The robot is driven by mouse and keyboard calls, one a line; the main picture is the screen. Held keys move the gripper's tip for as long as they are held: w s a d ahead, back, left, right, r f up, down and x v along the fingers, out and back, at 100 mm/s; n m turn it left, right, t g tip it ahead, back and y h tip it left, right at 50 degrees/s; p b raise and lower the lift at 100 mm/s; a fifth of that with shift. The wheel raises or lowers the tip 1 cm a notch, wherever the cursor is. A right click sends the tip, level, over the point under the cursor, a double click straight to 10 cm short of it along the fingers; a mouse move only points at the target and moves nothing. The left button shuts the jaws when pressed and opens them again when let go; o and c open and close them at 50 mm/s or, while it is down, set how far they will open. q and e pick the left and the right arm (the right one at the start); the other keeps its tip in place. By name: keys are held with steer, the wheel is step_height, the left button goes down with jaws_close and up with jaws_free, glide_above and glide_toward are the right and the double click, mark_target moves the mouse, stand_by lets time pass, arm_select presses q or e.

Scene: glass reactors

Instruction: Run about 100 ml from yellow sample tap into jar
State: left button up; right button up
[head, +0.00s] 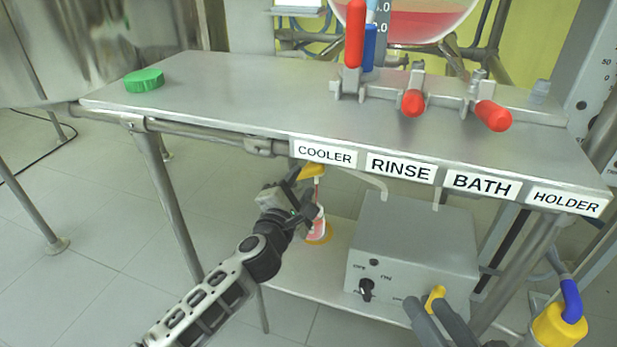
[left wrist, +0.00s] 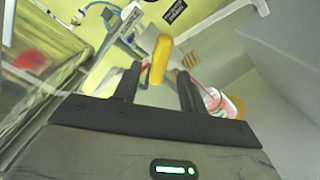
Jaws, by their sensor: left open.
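The yellow tap handle (head: 311,172) is under the table edge below the COOLER label. In the left wrist view the yellow handle (left wrist: 160,60) shows between and beyond my finger tips. My left gripper (head: 294,197) is open, close to the handle, with nothing clearly held. A thin red stream (head: 317,187) runs down from the tap, and it also shows in the left wrist view (left wrist: 195,82). The jar (head: 317,228) stands below it with pinkish-red liquid inside; my gripper partly hides it, and its fill level is unclear. The jar also shows in the left wrist view (left wrist: 221,103).
A yellow ring (head: 327,236) lies around the jar's base on the lower shelf (head: 315,276). A grey control box (head: 410,255) stands right of the jar. A green lid (head: 144,80) lies on the tabletop (head: 225,88). Red-handled valves (head: 413,103) stand at the back right.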

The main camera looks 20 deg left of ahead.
mark_target(307, 176)
arm_select(q)
steer(key=w+b, duration=0.1)
steer(key=w, duration=0.2)
steer(key=shift+w+f, duration=0.1)
steer(key=shift+w, duration=0.05)
steer(key=shift+w+d, duration=0.1)
steer(key=shift+w, duration=0.4)
steer(key=shift+w+b, duration=0.3)
steer(key=shift+w, duration=0.25)
arm_select(e)
steer(key=shift+w+d+r+n+t+y, duration=0.1)
steer(key=shift+w+r+n+t+y, duration=0.15)
steer(key=shift+r+t, duration=0.25)
steer(key=shift+w+d+r+n+t+y, duration=0.15)
steer(key=shift+w+r+t, duration=0.2)
steer(key=shift+r, duration=0.25)
steer(key=shift+a, duration=0.1)
arm_select(q)
steer(key=c, duration=0.9)
